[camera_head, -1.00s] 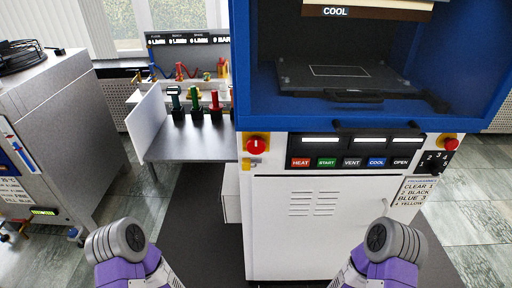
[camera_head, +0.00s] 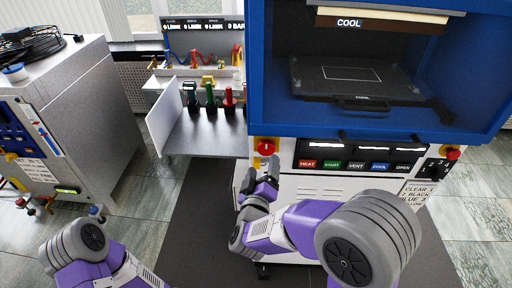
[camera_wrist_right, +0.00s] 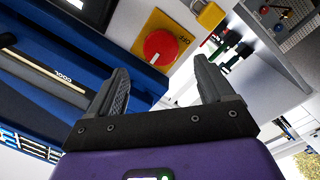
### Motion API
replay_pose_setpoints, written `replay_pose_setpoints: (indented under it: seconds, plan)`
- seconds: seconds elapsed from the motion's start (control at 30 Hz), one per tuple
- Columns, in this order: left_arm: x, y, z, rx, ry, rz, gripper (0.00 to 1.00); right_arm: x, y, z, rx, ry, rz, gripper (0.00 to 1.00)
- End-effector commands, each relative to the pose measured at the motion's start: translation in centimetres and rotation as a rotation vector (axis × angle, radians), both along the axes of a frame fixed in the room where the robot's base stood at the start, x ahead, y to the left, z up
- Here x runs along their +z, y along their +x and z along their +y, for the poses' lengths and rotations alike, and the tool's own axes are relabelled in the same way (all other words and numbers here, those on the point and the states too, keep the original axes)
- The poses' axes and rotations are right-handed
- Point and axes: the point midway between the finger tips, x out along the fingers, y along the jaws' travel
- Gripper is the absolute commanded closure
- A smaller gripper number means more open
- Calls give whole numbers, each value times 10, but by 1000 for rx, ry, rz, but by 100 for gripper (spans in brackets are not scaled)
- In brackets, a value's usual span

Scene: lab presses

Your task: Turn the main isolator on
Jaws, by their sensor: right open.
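The main isolator is a red rotary knob (camera_head: 266,146) on a yellow plate at the left of the press's front panel. The wrist view shows the knob (camera_wrist_right: 160,46) on its yellow plate (camera_wrist_right: 183,34), with small lettering beside it. My right gripper (camera_head: 263,169) is just below and in front of the knob in the head view. In the wrist view the right gripper (camera_wrist_right: 160,68) is open and empty, its fingers either side of the knob's line, with the knob beyond the tips. My left gripper is out of view.
A yellow padlock-like piece (camera_wrist_right: 209,15) sits beside the plate. HEAT to OPEN buttons (camera_head: 355,165) lie right of the knob; another red knob (camera_head: 452,153) is far right. A grey shelf (camera_head: 205,135) with coloured handles (camera_head: 210,97) stands left. A grey cabinet (camera_head: 95,110) is further left.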

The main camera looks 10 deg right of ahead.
Motion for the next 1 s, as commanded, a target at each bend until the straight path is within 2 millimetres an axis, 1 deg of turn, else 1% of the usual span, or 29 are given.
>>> replay_pose_setpoints:
  seconds: [0.17,0.3,0.43,0.6,0.83,0.87,1.0]
  plan:
    - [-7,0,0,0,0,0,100,-2,22,-9,-4,-3,-1,19]
    - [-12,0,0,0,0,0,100,-2,44,-17,0,-2,-2,19]
    - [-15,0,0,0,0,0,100,-2,59,-22,2,-1,0,19]
    - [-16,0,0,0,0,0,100,-1,67,-25,4,-2,1,19]
    - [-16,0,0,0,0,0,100,-1,68,-25,5,-2,1,19]
    - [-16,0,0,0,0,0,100,-1,68,-25,5,-2,1,22]
    - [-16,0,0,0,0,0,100,-1,68,-25,5,-2,1,43]
